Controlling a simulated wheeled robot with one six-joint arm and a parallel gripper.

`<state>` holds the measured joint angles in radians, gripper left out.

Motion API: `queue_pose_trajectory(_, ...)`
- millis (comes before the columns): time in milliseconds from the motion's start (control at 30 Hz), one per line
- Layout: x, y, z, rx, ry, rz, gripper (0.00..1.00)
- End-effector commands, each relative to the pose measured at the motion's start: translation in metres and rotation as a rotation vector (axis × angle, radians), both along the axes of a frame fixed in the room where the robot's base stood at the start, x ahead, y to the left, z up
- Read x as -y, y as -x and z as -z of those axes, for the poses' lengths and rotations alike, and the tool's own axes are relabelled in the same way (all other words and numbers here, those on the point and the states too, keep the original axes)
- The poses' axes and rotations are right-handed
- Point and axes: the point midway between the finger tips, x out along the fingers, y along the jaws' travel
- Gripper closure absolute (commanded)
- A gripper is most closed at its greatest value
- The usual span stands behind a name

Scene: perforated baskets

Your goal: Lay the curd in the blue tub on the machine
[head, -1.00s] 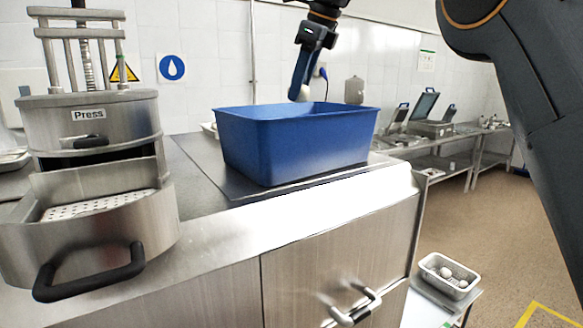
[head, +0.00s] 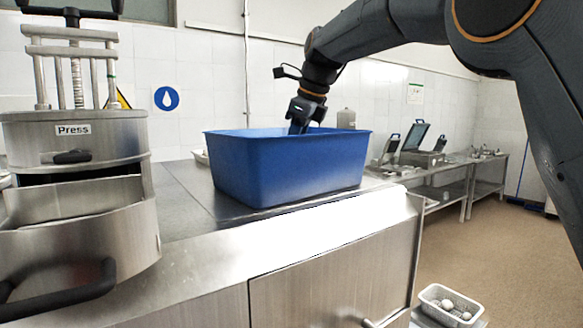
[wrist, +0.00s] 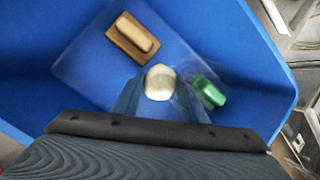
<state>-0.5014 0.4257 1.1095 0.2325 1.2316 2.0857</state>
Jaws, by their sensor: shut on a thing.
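The blue tub (head: 290,168) stands on the steel machine top in the head view, and its inside fills most of the wrist view (wrist: 60,30). My gripper (wrist: 160,92) reaches down into the tub from above. It is shut on the curd (wrist: 160,80), a small whitish rounded lump between the fingertips. In the head view my gripper's fingers (head: 298,127) drop behind the tub's near wall, so the curd is hidden there. Whether the curd touches the tub floor I cannot tell.
Inside the tub lie a wooden-backed brush (wrist: 134,36) and a green object (wrist: 210,93), right of the curd. A steel press (head: 75,150) stands left of the tub. A white perforated basket (head: 450,304) with pale lumps sits low at right.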

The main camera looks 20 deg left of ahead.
Motion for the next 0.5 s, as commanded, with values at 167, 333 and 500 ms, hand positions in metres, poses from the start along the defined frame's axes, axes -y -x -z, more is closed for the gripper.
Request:
queue_pose_trajectory(167,0.001,0.001,0.025,-0.003,0.002,0.0,0.84)
queue_pose_trajectory(333,0.0,0.0,0.036,0.001,0.001,0.001,0.84)
queue_pose_trajectory(500,0.0,0.0,0.037,0.0,0.001,0.0,0.84)
